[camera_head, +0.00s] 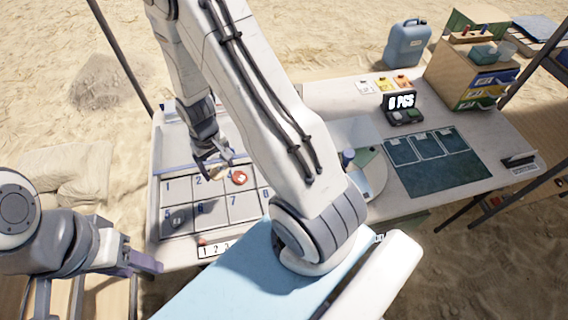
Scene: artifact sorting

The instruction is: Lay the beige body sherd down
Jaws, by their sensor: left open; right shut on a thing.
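My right gripper (212,168) is over the numbered tray (207,222), near cells 2 and 3, and is shut on the beige body sherd (222,173). Only a small part of the sherd shows between and below the fingers. I cannot tell whether it touches the tray. A red-brown piece with a white label (239,177) lies close by on the right, around cell 3. A dark grey piece (178,219) lies in cell 5. My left gripper (150,262) is open and empty at the tray's near left corner.
My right arm crosses the middle and hides the tray's right side. On the right, the table holds a display reading "8 PCS" (400,101), a dark green mat (440,165), a round scale-like device (370,175) and coloured cards (383,84). Cells 6 and 7 look empty.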

